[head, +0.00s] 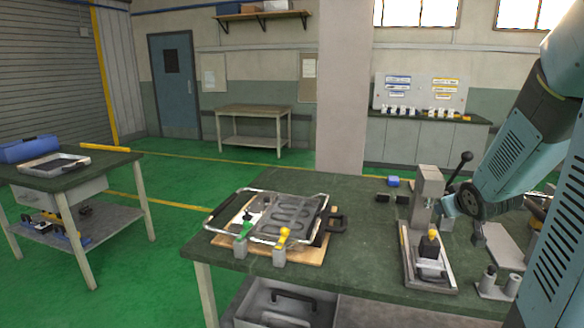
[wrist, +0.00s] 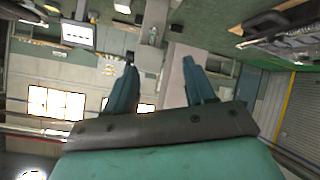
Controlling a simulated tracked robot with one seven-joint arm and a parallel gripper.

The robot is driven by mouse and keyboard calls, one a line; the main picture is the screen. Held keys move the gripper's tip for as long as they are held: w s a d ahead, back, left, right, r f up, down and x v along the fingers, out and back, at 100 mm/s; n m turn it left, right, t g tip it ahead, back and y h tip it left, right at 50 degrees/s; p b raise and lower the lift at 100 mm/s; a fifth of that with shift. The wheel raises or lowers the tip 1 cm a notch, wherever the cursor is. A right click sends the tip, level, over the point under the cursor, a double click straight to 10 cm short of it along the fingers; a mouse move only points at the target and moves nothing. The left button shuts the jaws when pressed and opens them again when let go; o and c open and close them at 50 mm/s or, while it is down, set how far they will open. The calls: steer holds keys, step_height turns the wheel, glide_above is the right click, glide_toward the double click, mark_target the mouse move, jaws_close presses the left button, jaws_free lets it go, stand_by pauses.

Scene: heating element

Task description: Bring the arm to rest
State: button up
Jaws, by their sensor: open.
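My arm reaches in from the right side of the head view, above the right part of the green-topped workbench (head: 350,225). My gripper shows in the wrist view (wrist: 160,80) with its two fingers spread apart and nothing between them. In the head view the gripper end is partly hidden behind the arm's last joint and near the grey upright press (head: 428,185). The wrist picture is turned upside down, with the windows low and the bench along the top.
Small grey cylinders (head: 490,280) stand at the bench's right. A side table (head: 70,170) stands left; green floor lies between.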

steer(key=s+a+r+m+g+y, duration=0.1)
steer(key=s+a+r, duration=0.3)
steer(key=s+a, duration=0.5)
steer(key=s+a+r+m+g+y, duration=0.1)
steer(key=s+a+r+g, duration=0.3)
steer(key=s+a, duration=0.4)
steer(key=s+r, duration=0.1)
steer(key=s, duration=0.5)
steer(key=shift+s+a+r+y, duration=0.15)
steer(key=shift+a+r+y, duration=0.05)
steer(key=shift+a+y, duration=0.2)
